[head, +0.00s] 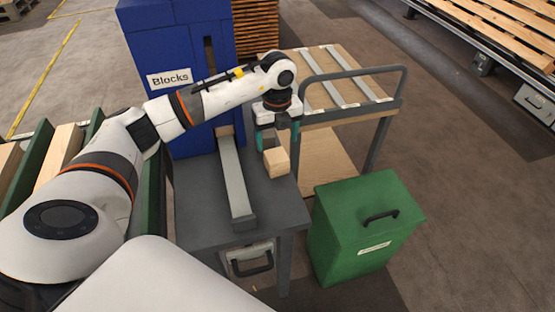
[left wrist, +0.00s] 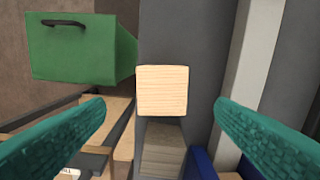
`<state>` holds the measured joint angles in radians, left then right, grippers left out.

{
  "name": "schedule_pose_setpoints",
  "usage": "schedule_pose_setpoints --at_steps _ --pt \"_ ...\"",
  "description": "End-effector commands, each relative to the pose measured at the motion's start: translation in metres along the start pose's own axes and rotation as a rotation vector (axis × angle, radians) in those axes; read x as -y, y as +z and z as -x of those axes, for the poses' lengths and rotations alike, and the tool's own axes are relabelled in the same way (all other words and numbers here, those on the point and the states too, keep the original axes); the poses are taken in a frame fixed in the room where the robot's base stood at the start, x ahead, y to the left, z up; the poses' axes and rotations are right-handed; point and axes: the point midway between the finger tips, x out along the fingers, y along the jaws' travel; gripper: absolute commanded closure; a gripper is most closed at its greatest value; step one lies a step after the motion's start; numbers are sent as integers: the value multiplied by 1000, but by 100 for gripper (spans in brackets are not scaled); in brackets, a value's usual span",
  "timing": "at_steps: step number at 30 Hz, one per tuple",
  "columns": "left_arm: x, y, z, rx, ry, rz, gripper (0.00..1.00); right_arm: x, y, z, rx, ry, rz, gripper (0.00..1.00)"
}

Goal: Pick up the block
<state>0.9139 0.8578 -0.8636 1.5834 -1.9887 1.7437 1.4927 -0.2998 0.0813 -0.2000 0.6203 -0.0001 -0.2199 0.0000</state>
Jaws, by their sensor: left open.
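A pale wooden block (head: 276,162) sits on the grey table (head: 190,208), close to its right edge. My left gripper (head: 278,136) is over the block and points down, its teal fingers apart. In the left wrist view the block (left wrist: 162,90) lies in the middle, between the two open fingers (left wrist: 160,125), and neither finger touches it. The fingers partly overlap the block's surroundings in the head view, so the exact height above it is hard to tell. My right gripper does not show.
A blue dispenser marked Blocks (head: 185,125) stands behind the table. A grey chute (head: 236,180) runs along the tabletop, left of the block. A green lidded bin (head: 365,225) stands at the right. A wooden cart (head: 345,75) with a grey handle stands behind.

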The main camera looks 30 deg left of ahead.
Motion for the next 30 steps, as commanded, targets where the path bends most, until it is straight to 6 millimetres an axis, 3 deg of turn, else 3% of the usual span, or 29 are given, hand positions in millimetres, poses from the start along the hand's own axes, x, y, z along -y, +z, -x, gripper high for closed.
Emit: schedule_pose_setpoints --at_steps 3,11,19,29,30 --pt "0 1 -20 3 -1 -1 22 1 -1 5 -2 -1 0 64" --pt "0 2 -42 3 1 -3 22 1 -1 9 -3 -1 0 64" --pt "3 2 -80 5 2 -4 22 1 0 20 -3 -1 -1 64" --pt "2 2 -89 2 4 -4 22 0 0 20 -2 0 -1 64" --pt "2 2 -89 2 4 -4 27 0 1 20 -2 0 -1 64"
